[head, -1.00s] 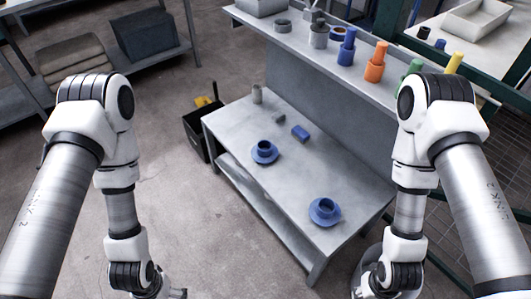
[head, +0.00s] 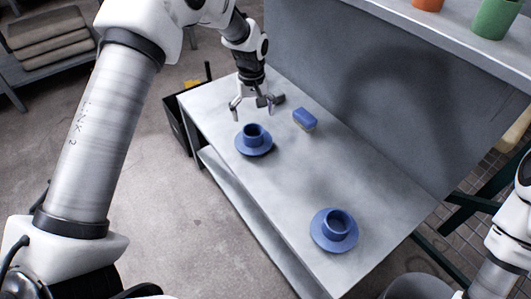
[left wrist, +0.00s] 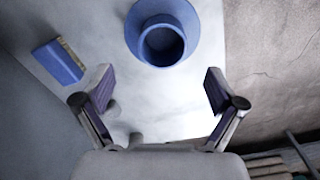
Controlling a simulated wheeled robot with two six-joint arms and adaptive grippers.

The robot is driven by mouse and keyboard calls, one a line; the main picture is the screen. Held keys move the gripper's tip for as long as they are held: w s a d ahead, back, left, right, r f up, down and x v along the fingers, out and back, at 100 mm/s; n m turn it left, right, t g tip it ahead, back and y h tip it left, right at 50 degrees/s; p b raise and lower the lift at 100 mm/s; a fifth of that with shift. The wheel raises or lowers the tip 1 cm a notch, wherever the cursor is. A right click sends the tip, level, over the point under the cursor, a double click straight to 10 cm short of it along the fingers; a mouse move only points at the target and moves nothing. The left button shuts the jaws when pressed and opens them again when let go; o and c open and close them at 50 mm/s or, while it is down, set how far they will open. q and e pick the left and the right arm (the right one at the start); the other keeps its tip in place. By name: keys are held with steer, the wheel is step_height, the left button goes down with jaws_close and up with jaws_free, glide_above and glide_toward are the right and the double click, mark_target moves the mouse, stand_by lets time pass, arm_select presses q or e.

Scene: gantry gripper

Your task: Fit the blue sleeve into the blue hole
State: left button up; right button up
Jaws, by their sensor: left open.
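Two blue flanged round pieces, each a short hollow collar on a wide disc, stand upright on the grey table (head: 285,185). One (head: 253,146) is near the table's left edge; the other (head: 334,240) is toward the front. I cannot tell which is the sleeve and which has the hole. My left gripper (head: 252,107) is open and empty, pointing down just behind and above the left piece. The left wrist view shows that piece (left wrist: 190,20) ahead of the parted, empty fingers (left wrist: 158,88). My right gripper is out of view.
A blue block (head: 304,119) lies right of my left gripper, also seen in the left wrist view (left wrist: 58,60). A grey panel (head: 350,90) rises behind the table, with an orange and a green piece (head: 495,18) on the shelf above. The table's middle is clear.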

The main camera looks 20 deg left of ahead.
mark_target(253, 132)
arm_select(q)
steer(key=f+b, duration=0.1)
steer(key=f, duration=0.2)
steer(key=f+b, duration=0.2)
steer(key=f, duration=0.2)
steer(key=shift+s+a+f, duration=0.1)
steer(key=shift+s+f, duration=0.1)
steer(key=shift+f, duration=0.3)
steer(key=shift+r, duration=0.2)
steer(key=shift+c, duration=0.7)
steer(key=c, duration=1.3)
